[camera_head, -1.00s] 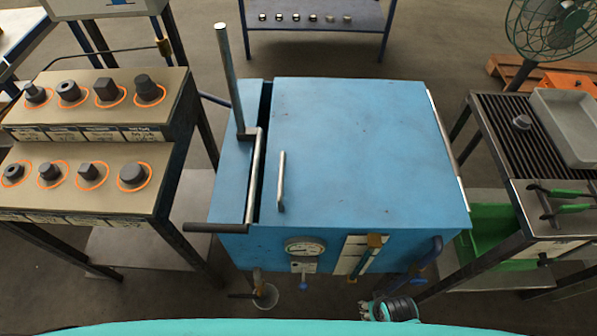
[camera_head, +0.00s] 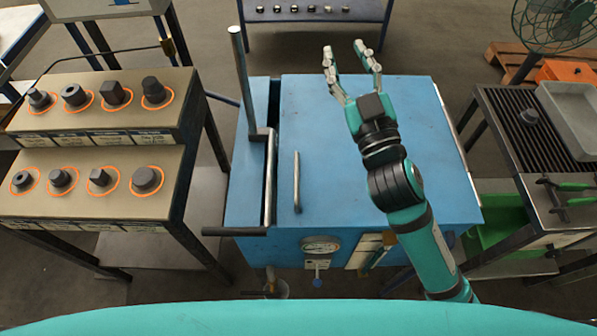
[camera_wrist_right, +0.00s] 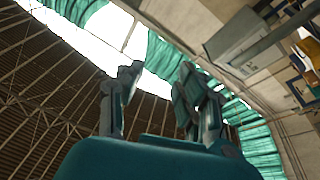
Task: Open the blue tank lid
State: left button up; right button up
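The blue tank (camera_head: 270,243) stands in the middle of the head view with its blue lid (camera_head: 335,140) lying flat and shut on top. A steel lid handle (camera_head: 297,182) runs along the lid's left part. My right gripper (camera_head: 344,52) is open and empty, raised above the lid's far right part, to the right of the handle and apart from it. Its arm covers part of the lid's right side and the front panel. The right wrist view shows its two spread fingers (camera_wrist_right: 158,95) against the roof. My left gripper is not in view.
A tall steel lever (camera_head: 239,80) with a bent bar stands at the tank's left edge. A stepped stand with dark parts (camera_head: 100,210) is at left. A grooved table with a grey tray (camera_head: 575,118) is at right. A gauge (camera_head: 320,245) is on the tank front.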

jog(key=s+a+r+n+g+y, duration=0.3)
jog(key=a+r+n+y, duration=0.25)
jog(key=n+y, duration=0.2)
jog(key=s+a+r+n+g+y, duration=0.3)
jog(key=a+r+n+g+y, duration=0.1)
jog(key=a+n+y, duration=0.3)
jog(key=s+a+f+n+g, duration=0.3)
jog(key=s+a+n+g, duration=0.4)
jog(key=n+g, duration=0.7)
jog(key=h, duration=1.8)
send_near(297, 178)
jog(key=shift+n, duration=0.35)
jog(key=p+x, duration=0.3)
jog(key=x, duration=0.5)
jog(key=shift+f, duration=0.25)
jog(key=shift+c, duration=0.4)
